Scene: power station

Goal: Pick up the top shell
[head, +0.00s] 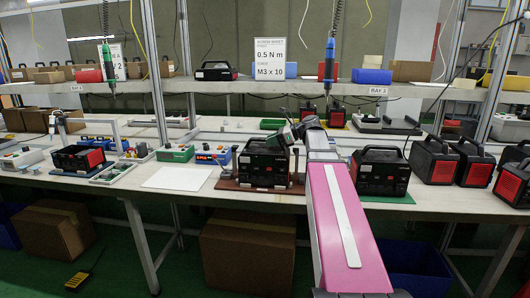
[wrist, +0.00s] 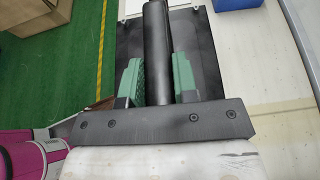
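A black power station housing (head: 262,168) with a top shell and a carry handle stands on a reddish-brown mat (head: 228,185) at the middle of the bench. My gripper (head: 283,137) reaches down at its top right. In the wrist view the black handle bar (wrist: 158,45) runs between the two green fingers of my gripper (wrist: 158,82). Both fingers lie close along its sides, but I cannot tell whether they press on it. Behind them is the shell's flat black top (wrist: 207,72). My pink arm hides part of the bench right of the housing.
Another black unit (head: 382,172) stands on a green mat just right of my arm, with several more farther right. A green box (head: 175,153) and a blue box (head: 212,157) stand to the left. A white sheet (head: 177,178) lies near the front edge. A shelf (head: 230,87) spans above.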

